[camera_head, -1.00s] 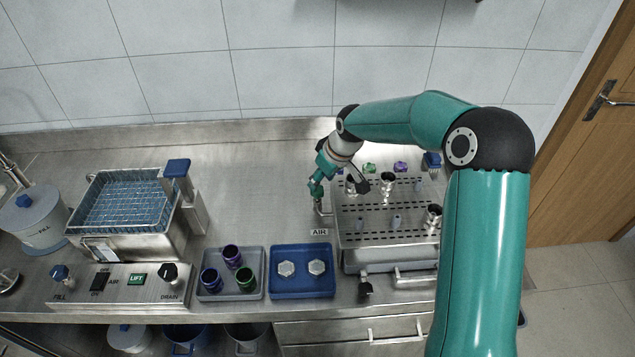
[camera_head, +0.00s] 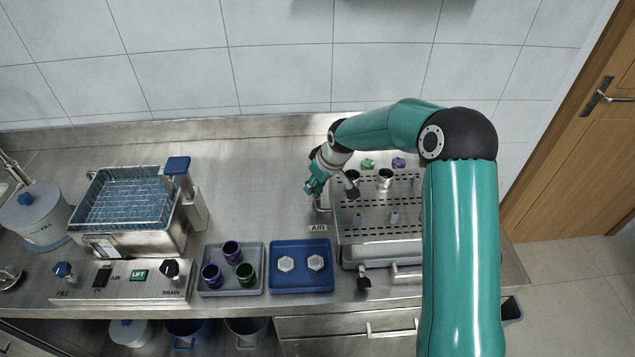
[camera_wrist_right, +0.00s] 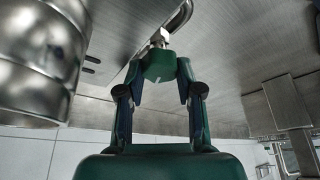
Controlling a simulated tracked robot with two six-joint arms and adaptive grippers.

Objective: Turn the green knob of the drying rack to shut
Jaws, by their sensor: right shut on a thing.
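The drying rack (camera_head: 350,222) is a steel box with a slotted top at the right of the counter. My right gripper (camera_head: 314,190) is at its left side, above the AIR label. In the right wrist view the green knob (camera_wrist_right: 160,66) sits between the fingertips of my right gripper (camera_wrist_right: 158,75), which are shut on it. The knob joins a bright metal fitting and a steel pipe (camera_wrist_right: 172,28). In the head view the gripper hides most of the knob, so its turn is hard to tell. My left gripper is not in view.
Steel cups (camera_head: 385,178) and pegs stand on the rack. A grey tray (camera_head: 216,254) with purple and green cups and a blue tray (camera_head: 301,248) with two white pieces lie left of it. A wire-basket bath (camera_head: 140,243) is farther left. The counter behind the trays is clear.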

